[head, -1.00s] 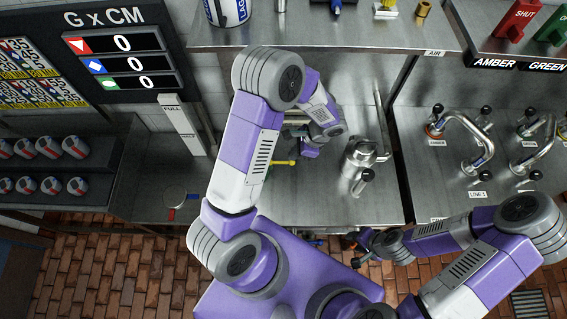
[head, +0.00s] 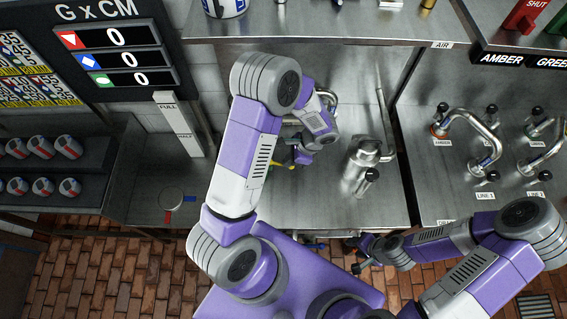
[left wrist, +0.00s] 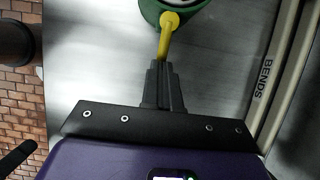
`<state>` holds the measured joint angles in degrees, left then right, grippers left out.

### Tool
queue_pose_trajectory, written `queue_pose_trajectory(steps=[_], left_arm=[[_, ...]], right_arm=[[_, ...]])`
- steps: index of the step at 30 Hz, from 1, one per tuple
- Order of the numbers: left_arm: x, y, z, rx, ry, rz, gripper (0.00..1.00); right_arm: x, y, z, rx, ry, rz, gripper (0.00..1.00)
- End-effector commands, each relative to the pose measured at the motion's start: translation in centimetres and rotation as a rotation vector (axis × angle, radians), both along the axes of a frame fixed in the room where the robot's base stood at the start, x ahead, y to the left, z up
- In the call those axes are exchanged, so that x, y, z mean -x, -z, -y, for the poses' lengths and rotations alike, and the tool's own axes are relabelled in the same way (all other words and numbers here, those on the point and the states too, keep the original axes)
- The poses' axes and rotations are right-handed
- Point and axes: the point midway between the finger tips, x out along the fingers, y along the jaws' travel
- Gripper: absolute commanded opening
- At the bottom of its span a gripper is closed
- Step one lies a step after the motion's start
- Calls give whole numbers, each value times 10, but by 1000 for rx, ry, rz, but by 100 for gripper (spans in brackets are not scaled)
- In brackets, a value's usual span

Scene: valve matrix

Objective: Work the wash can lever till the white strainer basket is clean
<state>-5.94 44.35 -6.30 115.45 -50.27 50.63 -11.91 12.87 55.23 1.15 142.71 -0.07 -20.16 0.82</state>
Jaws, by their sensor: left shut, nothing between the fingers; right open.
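The green wash can (left wrist: 147,9) shows at the top edge of the left wrist view, with its yellow lever (left wrist: 167,36) pointing at my fingers. In the head view only a little of the yellow lever (head: 291,165) shows; my left arm hides most of the can. My left gripper (left wrist: 160,66) is shut and empty, its tips at the lever's near end. Whether they touch it I cannot tell. In the head view the left gripper (head: 298,157) is over the steel counter. My right gripper (head: 361,257) is open in front of the counter. The white strainer basket cannot be made out.
A steel vessel (head: 365,158) stands on the counter (head: 330,212) right of my left gripper. Steel taps (head: 475,140) stand further right. Pale rails marked BENDS (left wrist: 280,75) run beside the can. A shelf (head: 330,27) overhangs the back.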

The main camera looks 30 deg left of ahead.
Motion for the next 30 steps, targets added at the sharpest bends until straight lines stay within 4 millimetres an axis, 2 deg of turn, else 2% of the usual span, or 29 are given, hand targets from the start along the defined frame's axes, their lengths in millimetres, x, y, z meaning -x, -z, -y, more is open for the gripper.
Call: queue_pose_trajectory(steps=[1,2,9,17,26,30], left_arm=[[0,12,1,1,1,0,0],[0,16,1,1,1,0,0],[-2,9,3,1,1,0,0],[-16,-1,26,1,2,0,0],[-16,-2,27,1,0,1,0],[-21,-16,33,1,1,4,0]], right_arm=[[0,11,0,0,0,0,43],[0,15,0,0,0,0,43],[0,8,0,0,0,0,43],[0,4,0,0,0,0,43],[0,4,0,0,0,0,43],[0,4,0,0,0,0,43]])
